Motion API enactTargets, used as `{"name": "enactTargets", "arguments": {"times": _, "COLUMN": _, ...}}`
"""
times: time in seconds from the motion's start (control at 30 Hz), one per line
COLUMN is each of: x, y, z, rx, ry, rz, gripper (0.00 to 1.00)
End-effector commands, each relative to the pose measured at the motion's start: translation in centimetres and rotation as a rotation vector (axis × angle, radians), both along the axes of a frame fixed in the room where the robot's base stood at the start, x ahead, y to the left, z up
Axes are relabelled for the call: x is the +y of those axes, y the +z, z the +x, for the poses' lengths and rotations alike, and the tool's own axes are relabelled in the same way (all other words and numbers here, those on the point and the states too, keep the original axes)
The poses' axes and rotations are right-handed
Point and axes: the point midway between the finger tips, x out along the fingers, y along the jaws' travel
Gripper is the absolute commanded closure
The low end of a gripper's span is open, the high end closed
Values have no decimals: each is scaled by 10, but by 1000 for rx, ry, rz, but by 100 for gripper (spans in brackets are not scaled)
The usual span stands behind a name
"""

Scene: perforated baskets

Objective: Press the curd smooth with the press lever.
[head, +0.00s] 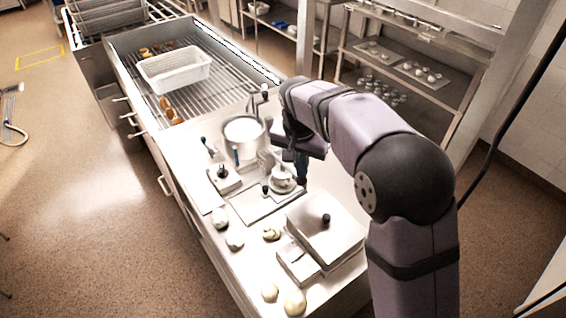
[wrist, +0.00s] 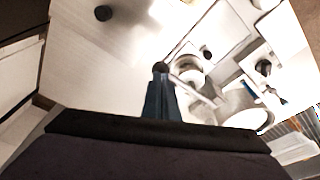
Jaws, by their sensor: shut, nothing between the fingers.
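The white curd in its small round perforated basket (head: 282,180) stands on a flat metal plate (head: 252,208) on the counter. It also shows in the wrist view (wrist: 188,68), just right of my fingertips. A grey press part (head: 266,160) stands beside the basket. A black knob (head: 265,188) shows at its near side; I cannot tell whether it is the press lever's end. My gripper (head: 301,182) is shut and empty, pointing down close to the right of the basket. In the wrist view my fingers (wrist: 162,98) are together, with a dark round tip at their end. Contact is unclear.
A large white pot (head: 243,136) stands behind the press. A block with a black knob (head: 223,174) is to the left. A metal bin (head: 326,240) with a black knob is in front. Several pale round pieces (head: 235,242) lie along the near left edge. A white crate (head: 176,72) sits farther back.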

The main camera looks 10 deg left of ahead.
Motion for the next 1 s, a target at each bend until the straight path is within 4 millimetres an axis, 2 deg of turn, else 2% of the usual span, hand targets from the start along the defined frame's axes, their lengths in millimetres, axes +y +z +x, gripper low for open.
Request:
{"name": "enactTargets", "arguments": {"times": 0.43, "x": 0, "y": 26, "z": 0, "rx": 0, "ry": 0, "rz": 0, "gripper": 100}}
{"name": "enactTargets", "arguments": {"times": 1.0, "x": 0, "y": 27, "z": 0, "rx": 0, "ry": 0, "rz": 0, "gripper": 100}}
